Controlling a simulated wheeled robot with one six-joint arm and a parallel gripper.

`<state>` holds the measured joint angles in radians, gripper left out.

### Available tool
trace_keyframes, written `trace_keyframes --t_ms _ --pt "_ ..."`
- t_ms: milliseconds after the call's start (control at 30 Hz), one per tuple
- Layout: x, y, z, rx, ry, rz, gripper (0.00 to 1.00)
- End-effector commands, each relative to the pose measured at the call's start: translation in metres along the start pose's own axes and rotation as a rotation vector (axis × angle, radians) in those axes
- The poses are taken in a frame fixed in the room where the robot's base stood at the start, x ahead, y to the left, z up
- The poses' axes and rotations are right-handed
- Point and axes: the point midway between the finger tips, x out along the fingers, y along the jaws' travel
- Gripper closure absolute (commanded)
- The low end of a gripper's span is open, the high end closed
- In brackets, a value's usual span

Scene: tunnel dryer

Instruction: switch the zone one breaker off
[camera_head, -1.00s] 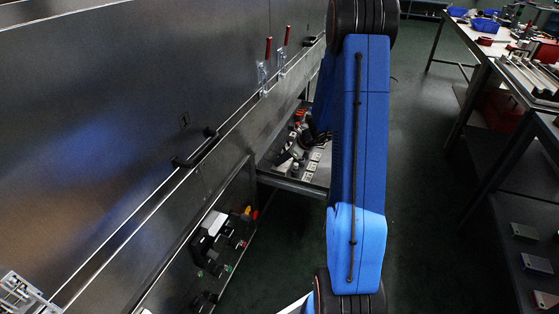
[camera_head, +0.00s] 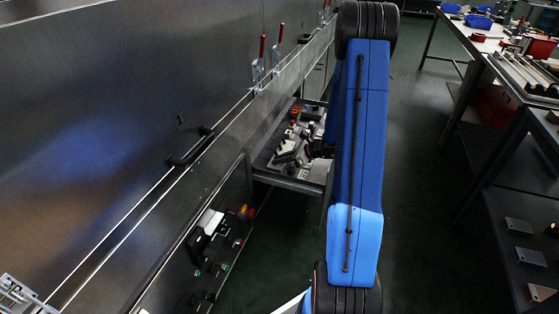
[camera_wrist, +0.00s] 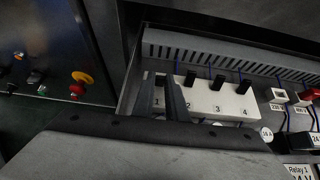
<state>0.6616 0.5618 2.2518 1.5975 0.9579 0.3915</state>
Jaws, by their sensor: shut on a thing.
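A white breaker block (camera_wrist: 222,101) with numbers 1 to 4 shows in the wrist view, inside an open metal panel. Black levers stand above the numbers 2 (camera_wrist: 190,79), 3 (camera_wrist: 217,83) and 4 (camera_wrist: 242,88). My gripper (camera_wrist: 163,88) is at the block's left end, its two dark fingers on either side of the number 1. It is shut on the number 1 breaker's lever, which the fingers hide. In the head view my blue arm covers most of the gripper, and the open tray of electrical parts (camera_head: 300,186) shows to its left.
A red and yellow emergency stop button (camera_wrist: 81,84) sits on the panel left of the block. A grey slotted duct (camera_wrist: 230,57) runs behind the levers. Labelled relay parts (camera_wrist: 301,172) lie to the right. A workbench (camera_head: 490,45) stands at the right, with clear floor between.

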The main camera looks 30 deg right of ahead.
Motion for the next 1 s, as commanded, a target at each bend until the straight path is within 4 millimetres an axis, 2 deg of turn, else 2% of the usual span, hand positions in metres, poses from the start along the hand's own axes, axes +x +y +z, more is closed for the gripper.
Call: trace_keyframes --t_ms 167,200,267,667,767,1000 --pt "0.0 0.0 0.0 0.0 0.001 -0.001 1.0" --pt "0.0 0.0 0.0 0.0 0.001 -0.001 0.83" --pt "0.0 0.0 0.0 0.0 0.001 -0.001 0.69" --pt "-0.005 -0.001 0.0 0.0 0.001 -0.002 0.69" --pt "-0.017 -0.001 0.0 -0.001 0.001 -0.003 0.69" --pt "-0.062 -0.001 0.0 0.001 0.001 -0.004 0.69"
